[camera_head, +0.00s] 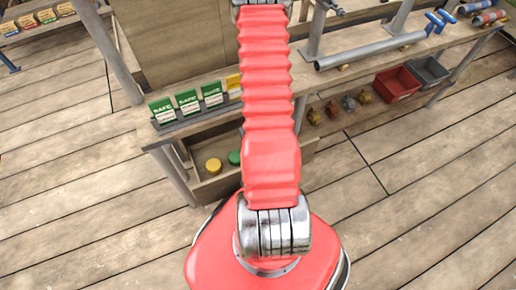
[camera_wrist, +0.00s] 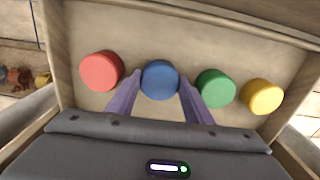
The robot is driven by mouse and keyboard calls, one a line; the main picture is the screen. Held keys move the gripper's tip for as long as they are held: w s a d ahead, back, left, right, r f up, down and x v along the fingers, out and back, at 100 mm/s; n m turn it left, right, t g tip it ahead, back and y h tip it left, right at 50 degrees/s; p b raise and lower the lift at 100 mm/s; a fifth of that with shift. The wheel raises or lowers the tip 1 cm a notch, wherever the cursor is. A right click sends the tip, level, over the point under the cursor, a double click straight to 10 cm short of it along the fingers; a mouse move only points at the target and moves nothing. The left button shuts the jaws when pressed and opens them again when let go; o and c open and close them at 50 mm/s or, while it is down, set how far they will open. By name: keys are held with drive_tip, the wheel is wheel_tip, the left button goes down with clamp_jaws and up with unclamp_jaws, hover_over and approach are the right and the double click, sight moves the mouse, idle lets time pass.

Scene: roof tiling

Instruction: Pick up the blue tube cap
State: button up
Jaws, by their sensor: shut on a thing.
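The blue tube cap (camera_wrist: 160,80) is a round blue disc in the wrist view, in a row of caps inside a wooden tray (camera_wrist: 190,24). My gripper (camera_wrist: 161,88) has its two purple fingers on either side of the blue cap, shut on it. The cap still appears level with its neighbours, and I cannot tell whether it is clear of the tray floor. In the head view my red arm hides the blue cap and the gripper.
A red cap (camera_wrist: 101,71) lies left of the blue one. A green cap (camera_wrist: 215,88) and a yellow cap (camera_wrist: 261,96) lie to its right. Tray walls stand close around. Green-labelled boxes (camera_head: 187,101) stand on the shelf above; red and grey bins (camera_head: 397,83) sit further right.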

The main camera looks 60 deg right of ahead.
wheel_tip(320, 180, up, 10)
idle(1.0)
drive_tip(key=shift+w, duration=0.1)
idle(0.4)
